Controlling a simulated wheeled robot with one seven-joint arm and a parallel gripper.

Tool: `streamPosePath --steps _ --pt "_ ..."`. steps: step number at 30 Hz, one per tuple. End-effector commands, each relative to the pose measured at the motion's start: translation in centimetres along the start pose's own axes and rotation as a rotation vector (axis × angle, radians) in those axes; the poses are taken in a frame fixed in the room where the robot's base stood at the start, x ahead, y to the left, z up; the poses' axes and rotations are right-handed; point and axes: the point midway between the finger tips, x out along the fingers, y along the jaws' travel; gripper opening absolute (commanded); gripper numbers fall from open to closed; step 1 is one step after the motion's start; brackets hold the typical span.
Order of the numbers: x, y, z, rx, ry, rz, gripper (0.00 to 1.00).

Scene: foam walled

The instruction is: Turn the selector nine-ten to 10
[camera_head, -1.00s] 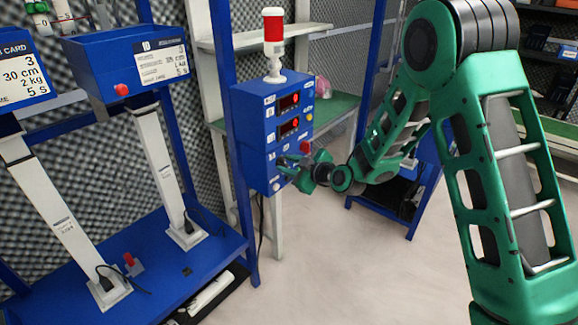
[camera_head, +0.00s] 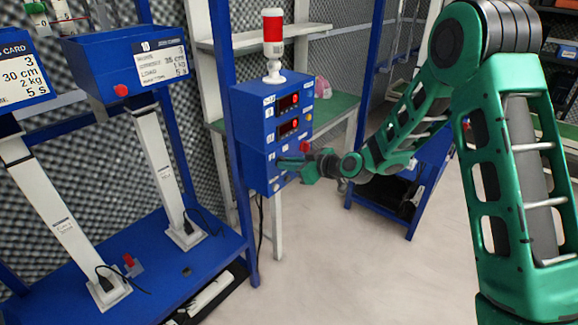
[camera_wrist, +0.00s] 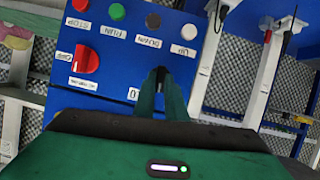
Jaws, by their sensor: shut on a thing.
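The blue control box (camera_head: 258,135) stands on a post, with red displays and buttons on its front. My gripper (camera_head: 288,163) is at the lower part of that front. In the wrist view my gripper (camera_wrist: 161,90) shows its fingers close together against the blue panel, shut on a small part that they hide. I take this part to be the nine-ten selector; its knob and pointer direction cannot be seen.
A red knob (camera_wrist: 87,58) with labels is left of the fingers in the wrist view. A green button (camera_wrist: 117,12), a dark button (camera_wrist: 153,20) and a grey button (camera_wrist: 189,31) lie close by. A signal lamp (camera_head: 272,25) tops the box.

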Motion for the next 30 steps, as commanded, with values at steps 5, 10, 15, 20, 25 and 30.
streamPosePath --steps 5,10,15,20,25,30 --pt "0.0 0.35 0.21 0.158 -0.002 -0.063 0.0" --pt "0.04 0.48 0.25 0.3 -0.001 -0.122 0.0" --pt "0.07 0.61 0.3 0.42 -0.001 -0.172 0.0" --pt "0.1 0.67 0.27 0.507 0.0 -0.209 0.0" --pt "0.1 0.74 0.36 0.567 -0.001 -0.233 0.0" --pt "0.13 0.71 0.3 0.598 -0.001 -0.247 0.0"
